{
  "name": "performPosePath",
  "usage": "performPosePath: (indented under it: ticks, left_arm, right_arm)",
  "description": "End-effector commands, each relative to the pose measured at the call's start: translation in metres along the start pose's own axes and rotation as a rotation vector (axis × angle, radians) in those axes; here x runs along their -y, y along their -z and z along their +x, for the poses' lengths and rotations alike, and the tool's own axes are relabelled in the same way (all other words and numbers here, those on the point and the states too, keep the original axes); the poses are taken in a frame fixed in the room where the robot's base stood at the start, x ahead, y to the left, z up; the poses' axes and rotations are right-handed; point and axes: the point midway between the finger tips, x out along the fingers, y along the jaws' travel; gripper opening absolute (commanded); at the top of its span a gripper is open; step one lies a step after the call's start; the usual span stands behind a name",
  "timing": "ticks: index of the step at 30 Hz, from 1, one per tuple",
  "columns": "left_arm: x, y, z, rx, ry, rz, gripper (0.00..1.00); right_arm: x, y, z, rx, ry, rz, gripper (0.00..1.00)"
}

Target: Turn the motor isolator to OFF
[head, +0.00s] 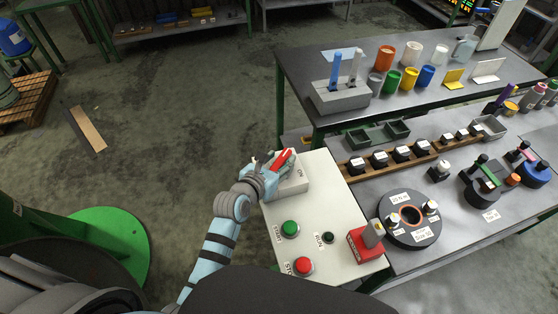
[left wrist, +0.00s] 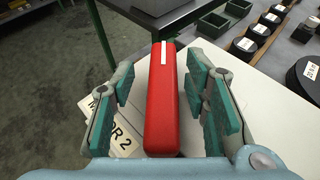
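The motor isolator is a pale box (head: 295,186) at the far end of the white control panel (head: 323,213), with a red handle (head: 284,160) and a small label whose text is hard to read. In the left wrist view the red handle (left wrist: 161,100) with a white stripe lies between the fingers. My left gripper (head: 267,168) is at the handle, its teal pads (left wrist: 165,95) open on either side. A gap shows at the left pad; the right pad is very close, and I cannot tell if it touches. My right gripper is not in view.
The panel also bears a green button (head: 290,229), a red button (head: 303,265), a small black knob (head: 328,238) and a red block with a grey lever (head: 365,243). A "MOTOR 2" label (left wrist: 108,135) is partly hidden. A workbench (head: 430,215) with parts stands at right.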

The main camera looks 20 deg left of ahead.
Motion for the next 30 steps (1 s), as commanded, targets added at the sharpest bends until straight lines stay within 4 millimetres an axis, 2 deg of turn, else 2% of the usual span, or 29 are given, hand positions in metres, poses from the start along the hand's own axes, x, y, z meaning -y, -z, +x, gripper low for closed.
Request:
performPosePath:
  ticks: [5,8,15,19,23,30]
  left_arm:
    - [0.0,0.0,-0.003,0.0,0.0,-0.001,0.42]
    - [0.0,0.001,-0.017,-0.001,0.001,-0.001,0.42]
    - [-0.001,0.001,-0.082,-0.002,-0.001,0.001,0.42]
    - [-0.002,0.002,-0.109,-0.002,0.0,-0.001,0.42]
    - [-0.001,0.0,-0.12,0.0,0.0,-0.001,0.42]
    - [-0.001,0.0,-0.12,0.001,0.001,-0.003,0.42]
  right_arm:
    - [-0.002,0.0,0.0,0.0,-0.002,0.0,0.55]
    - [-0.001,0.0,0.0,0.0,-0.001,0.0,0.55]
    - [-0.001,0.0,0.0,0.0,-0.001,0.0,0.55]
    - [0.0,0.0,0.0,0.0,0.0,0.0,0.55]
    - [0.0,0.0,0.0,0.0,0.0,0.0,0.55]
    - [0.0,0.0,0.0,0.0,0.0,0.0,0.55]
